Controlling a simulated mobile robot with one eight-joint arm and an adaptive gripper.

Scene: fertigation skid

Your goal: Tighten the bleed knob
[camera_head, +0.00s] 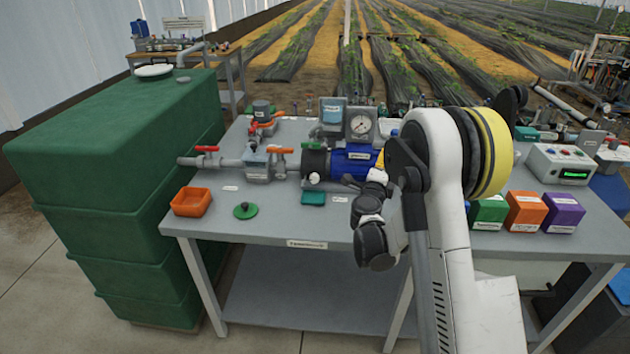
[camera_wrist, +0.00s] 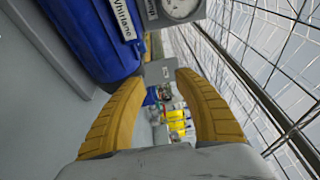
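In the head view the blue pump (camera_head: 352,160) lies on the grey bench, with a dark housing at its left end. A small green knob (camera_head: 314,145) sits on top of that housing; I cannot tell whether it is the bleed knob. The labelled blue pump body (camera_wrist: 95,40) is just left of the fingers. In the head view my arm hides most of the gripper, which is beside the pump's right end.
A round gauge (camera_head: 361,124) stands behind the pump. Red-handled valves (camera_head: 207,149) and grey pipe are at left. An orange bin (camera_head: 191,202) and green disc (camera_head: 245,210) lie at the front left. Green, orange and purple boxes (camera_head: 563,212) and a control box (camera_head: 560,165) stand right.

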